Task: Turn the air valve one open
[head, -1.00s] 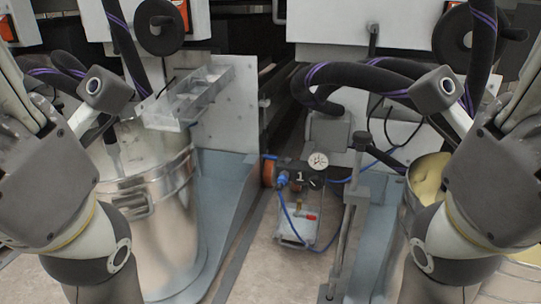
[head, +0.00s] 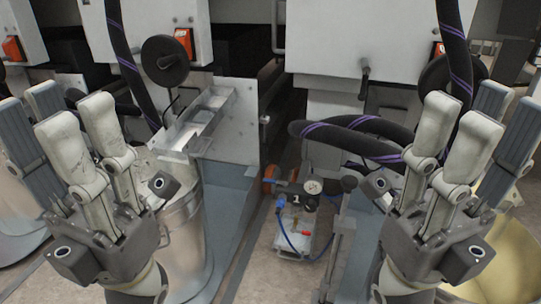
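The air unit (head: 296,199), marked with a "1", stands low between the two machines. It has a round white gauge (head: 313,187), a blue fitting (head: 281,203) with a blue hose, and a small red part (head: 306,233) lower down. Which part is the valve handle, and its position, is too small to tell. My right gripper (head: 482,122) points up at the right, open and empty, well apart from the unit. My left gripper (head: 62,118) points up at the left, also open and empty, far from the unit.
A metal bucket (head: 183,235) stands behind my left gripper, beside a blue-grey machine base (head: 228,215). A thick black hose with purple stripes (head: 350,137) hangs above the unit. A vertical post (head: 340,235) stands just right of it. The floor in front is partly clear.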

